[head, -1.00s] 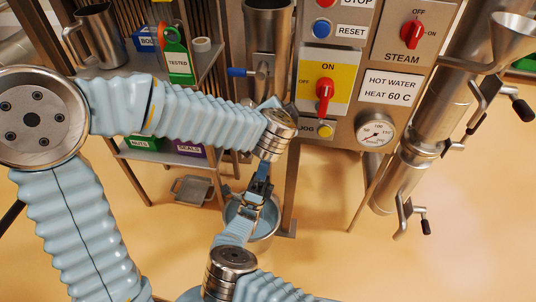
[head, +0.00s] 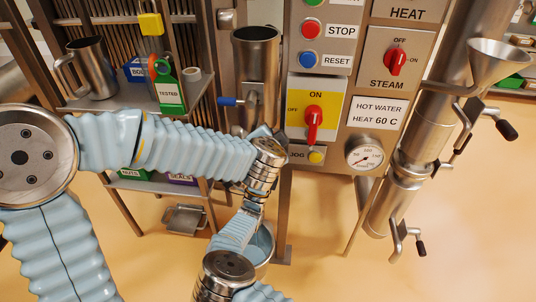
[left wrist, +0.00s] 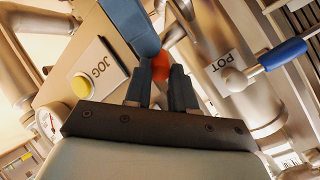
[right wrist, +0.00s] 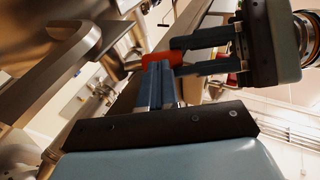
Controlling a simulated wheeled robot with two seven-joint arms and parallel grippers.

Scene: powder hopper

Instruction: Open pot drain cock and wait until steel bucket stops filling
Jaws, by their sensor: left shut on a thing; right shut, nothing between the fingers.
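My left gripper (left wrist: 160,92) is shut on a red handle piece (left wrist: 160,68), seen between its fingers; the right wrist view also shows this red piece (right wrist: 172,58) at the tips of the left fingers. I cannot see the rest of the cock or how far it is turned. My right gripper (right wrist: 155,88) is shut and empty, its tips close beside the red piece. In the head view the steel bucket (head: 266,242) stands on the floor under the grippers, partly covered by my right arm. Its fill level and any stream are hidden. A POT label (left wrist: 222,65) shows beside the left gripper.
A blue-handled lever (head: 230,101) sits on the steel vessel (head: 257,60). The control panel (head: 320,90) with its red switch stands right of it. A shelf with a jug (head: 90,68) and small boxes is at the left. The floor right of the bucket is clear.

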